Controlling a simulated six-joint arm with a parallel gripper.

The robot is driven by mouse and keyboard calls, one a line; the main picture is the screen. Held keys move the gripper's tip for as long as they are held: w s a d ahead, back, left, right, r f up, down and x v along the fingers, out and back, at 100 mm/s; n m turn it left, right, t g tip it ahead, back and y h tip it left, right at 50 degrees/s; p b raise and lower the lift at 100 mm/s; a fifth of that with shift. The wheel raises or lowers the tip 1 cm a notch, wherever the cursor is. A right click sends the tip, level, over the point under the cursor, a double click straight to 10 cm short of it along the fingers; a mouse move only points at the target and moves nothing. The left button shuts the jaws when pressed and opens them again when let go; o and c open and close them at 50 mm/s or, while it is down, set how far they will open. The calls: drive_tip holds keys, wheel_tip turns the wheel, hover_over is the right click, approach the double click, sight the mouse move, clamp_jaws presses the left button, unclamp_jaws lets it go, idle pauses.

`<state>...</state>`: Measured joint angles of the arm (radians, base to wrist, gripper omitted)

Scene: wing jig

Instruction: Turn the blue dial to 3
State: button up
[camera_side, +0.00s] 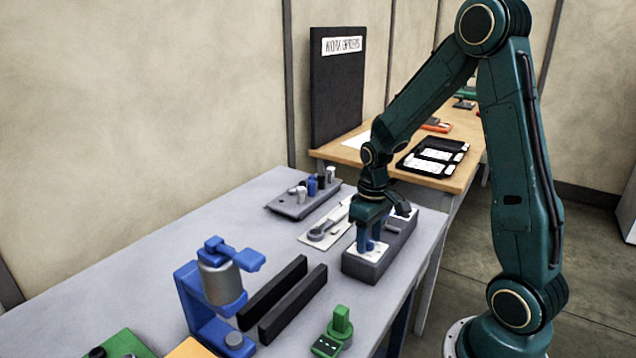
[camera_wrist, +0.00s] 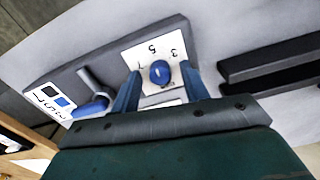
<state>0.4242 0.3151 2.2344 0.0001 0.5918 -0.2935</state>
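The blue dial (camera_wrist: 160,73) sits on a white plate (camera_wrist: 140,52) on top of a grey box (camera_side: 365,268). The digits 3 and 5 are printed around the dial. I cannot tell clearly where the dial points. My gripper (camera_wrist: 161,76) points down over the box, with one blue finger on each side of the dial. The fingers are apart, and a gap shows on both sides of the dial. In the side view my gripper (camera_side: 371,243) hides the dial.
A lever (camera_wrist: 92,82) and a second numbered plate (camera_wrist: 52,101) are on the same box. A peg tray (camera_side: 290,208), two black rails (camera_side: 290,300), a blue press (camera_side: 200,310) and a green part (camera_side: 335,335) stand on the grey table.

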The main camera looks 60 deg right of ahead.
clamp_jaws()
drive_tip(key=shift+m, duration=0.4)
drive_tip(key=m, duration=1.1)
drive_tip(key=shift+m, duration=0.3)
idle(0.3)
drive_tip(key=shift+o, duration=0.3)
unclamp_jaws()
